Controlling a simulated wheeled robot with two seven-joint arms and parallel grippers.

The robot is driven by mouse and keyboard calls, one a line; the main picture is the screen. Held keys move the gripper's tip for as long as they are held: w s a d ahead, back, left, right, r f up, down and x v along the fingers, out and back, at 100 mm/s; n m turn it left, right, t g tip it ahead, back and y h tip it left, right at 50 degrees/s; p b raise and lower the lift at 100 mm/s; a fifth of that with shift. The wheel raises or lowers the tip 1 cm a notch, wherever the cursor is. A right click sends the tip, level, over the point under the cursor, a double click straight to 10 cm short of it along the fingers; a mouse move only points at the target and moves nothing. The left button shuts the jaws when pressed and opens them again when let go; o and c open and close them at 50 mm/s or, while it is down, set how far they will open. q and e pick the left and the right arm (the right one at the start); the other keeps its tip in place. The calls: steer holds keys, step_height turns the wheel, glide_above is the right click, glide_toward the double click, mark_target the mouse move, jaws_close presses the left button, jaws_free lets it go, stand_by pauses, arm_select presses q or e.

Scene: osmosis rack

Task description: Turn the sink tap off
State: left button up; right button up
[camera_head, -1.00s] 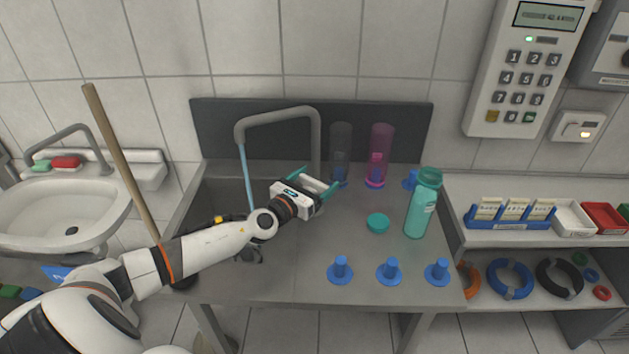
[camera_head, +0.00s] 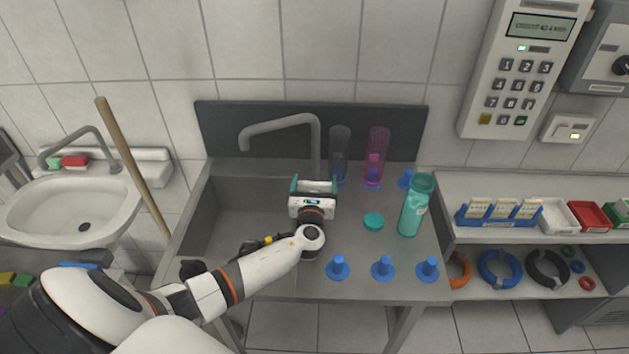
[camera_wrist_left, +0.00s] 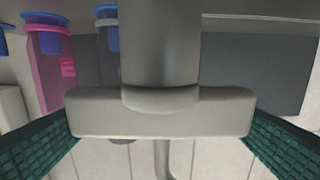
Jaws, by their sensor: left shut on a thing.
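The grey sink tap (camera_head: 285,124) rises at the back of the steel sink (camera_head: 225,190), its spout reaching left over the basin. No water stream shows under the spout. My left gripper (camera_head: 315,185) is at the tap's base, its teal fingers pointing to the back wall. In the left wrist view the tap's grey crossbar handle (camera_wrist_left: 160,112) lies level between the two teal finger pads, one at each end, and the gripper is shut on it. My right gripper is not in view.
A clear tube (camera_head: 338,152) and a pink tube (camera_head: 377,152) stand behind. A wooden stick (camera_head: 133,165) leans left of the sink.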

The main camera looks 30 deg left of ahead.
arm_select(q)
steer(key=shift+y, duration=0.3)
steer(key=o, duration=0.8)
steer(key=b+v, duration=0.2)
steer(key=v, duration=0.9)
steer(key=shift+s+d+r, duration=0.15)
steer(key=shift+s+d, duration=0.2)
steer(key=shift+s, duration=0.05)
